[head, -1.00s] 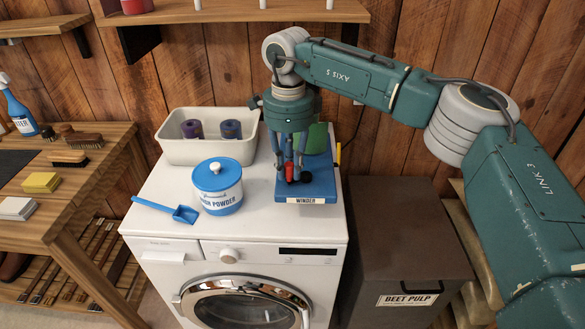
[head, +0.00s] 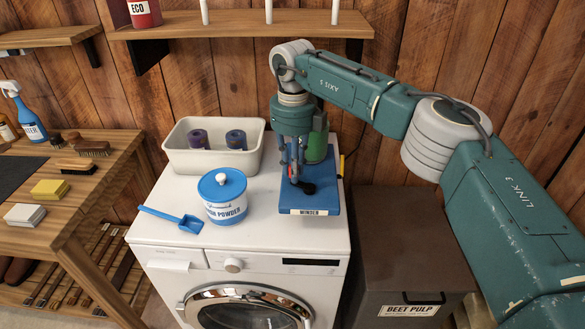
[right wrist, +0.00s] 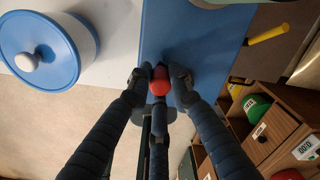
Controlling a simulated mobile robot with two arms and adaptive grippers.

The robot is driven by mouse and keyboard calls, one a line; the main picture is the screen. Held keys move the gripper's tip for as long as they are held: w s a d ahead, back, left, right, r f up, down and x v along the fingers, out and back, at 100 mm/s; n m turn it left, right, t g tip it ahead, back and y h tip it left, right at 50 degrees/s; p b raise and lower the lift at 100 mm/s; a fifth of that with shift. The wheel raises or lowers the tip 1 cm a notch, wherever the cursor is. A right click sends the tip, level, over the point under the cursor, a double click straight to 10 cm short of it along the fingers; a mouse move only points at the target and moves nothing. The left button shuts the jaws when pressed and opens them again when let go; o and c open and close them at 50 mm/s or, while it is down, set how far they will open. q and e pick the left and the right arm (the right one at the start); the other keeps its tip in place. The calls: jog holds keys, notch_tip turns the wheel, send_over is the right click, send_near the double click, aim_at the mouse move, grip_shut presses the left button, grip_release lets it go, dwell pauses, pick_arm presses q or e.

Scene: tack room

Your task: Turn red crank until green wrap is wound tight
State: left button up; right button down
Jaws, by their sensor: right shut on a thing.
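The winder has a blue base (head: 326,203) with a label on its front edge, on top of the washing machine's right side. A green roll (head: 317,146) stands at its back, partly behind my right gripper (head: 294,172). The right fingers point down over the winder. In the right wrist view, the right gripper (right wrist: 157,79) is shut on the red crank knob (right wrist: 160,86), a finger on either side. In the head view the knob is hidden by the fingers, and a black round part (head: 306,187) shows beside them. How tight the wrap is, I cannot tell. My left gripper is out of view.
A yellow handle (right wrist: 268,35) sticks out past the winder's side. A beet pulp box (head: 405,245) stands right.

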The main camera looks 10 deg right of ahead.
jog(key=shift+w+d+r+m, duration=0.1)
jog(key=shift+w+d+m, duration=0.15)
jog(key=shift+m, duration=0.45)
jog(key=shift+w+d+m, duration=0.1)
jog(key=shift+w+m, duration=0.1)
jog(key=shift+m, duration=0.5)
jog(key=c, duration=1.6)
grip_release()
jog(key=shift+o, duration=0.2)
notch_tip(320, 180, up, 12)
jog(key=shift+p, duration=0.3)
